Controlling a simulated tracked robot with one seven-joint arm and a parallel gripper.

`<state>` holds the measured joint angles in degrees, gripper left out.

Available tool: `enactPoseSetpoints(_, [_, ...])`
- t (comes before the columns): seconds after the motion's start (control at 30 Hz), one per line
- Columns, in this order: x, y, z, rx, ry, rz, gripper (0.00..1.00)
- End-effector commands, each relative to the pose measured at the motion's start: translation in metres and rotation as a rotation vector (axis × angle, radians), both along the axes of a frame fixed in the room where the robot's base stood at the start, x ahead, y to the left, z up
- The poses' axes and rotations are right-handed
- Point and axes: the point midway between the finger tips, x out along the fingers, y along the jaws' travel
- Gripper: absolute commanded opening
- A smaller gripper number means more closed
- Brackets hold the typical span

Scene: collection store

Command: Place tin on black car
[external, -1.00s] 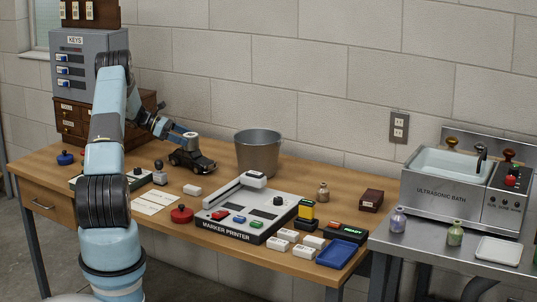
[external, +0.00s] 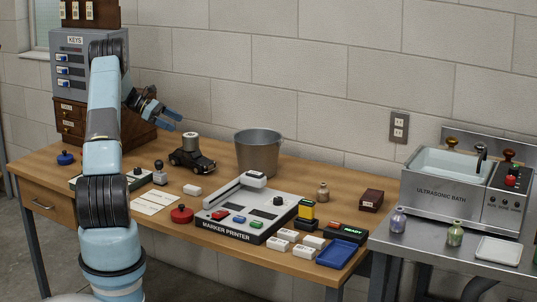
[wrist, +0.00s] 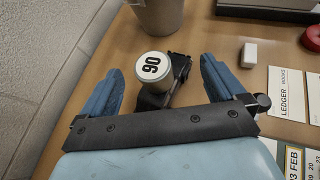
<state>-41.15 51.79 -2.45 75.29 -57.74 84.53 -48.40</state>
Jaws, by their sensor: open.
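The tin (external: 190,141), a pale cylinder with a dark marking, sits upright on top of the black car (external: 198,160) on the wooden table. In the wrist view the tin's round lid (wrist: 152,67) reads "90" or "06", and part of the black car (wrist: 180,66) shows beside and below it. My gripper (external: 173,119) is open and empty, above and slightly left of the tin, apart from it. In the wrist view its two blue fingers (wrist: 160,85) are spread wide on either side of the tin.
A metal bucket (external: 258,155) stands right of the car. A marker printer (external: 240,222), a white block (external: 192,189), a red knob (external: 181,214) and a small joystick (external: 159,174) are on the table in front. The grey key cabinet (external: 85,60) stands at the left.

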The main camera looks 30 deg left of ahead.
Motion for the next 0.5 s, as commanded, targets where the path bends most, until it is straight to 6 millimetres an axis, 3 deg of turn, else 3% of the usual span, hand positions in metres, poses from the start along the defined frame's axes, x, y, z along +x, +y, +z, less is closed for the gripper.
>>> enactPoseSetpoints(0.1, [-0.005, -0.036, 0.038, 0.095, -0.035, -0.077, 0.96])
enactPoseSetpoints(0.5, [-0.056, -0.144, 0.136, 0.402, -0.167, -0.337, 0.96])
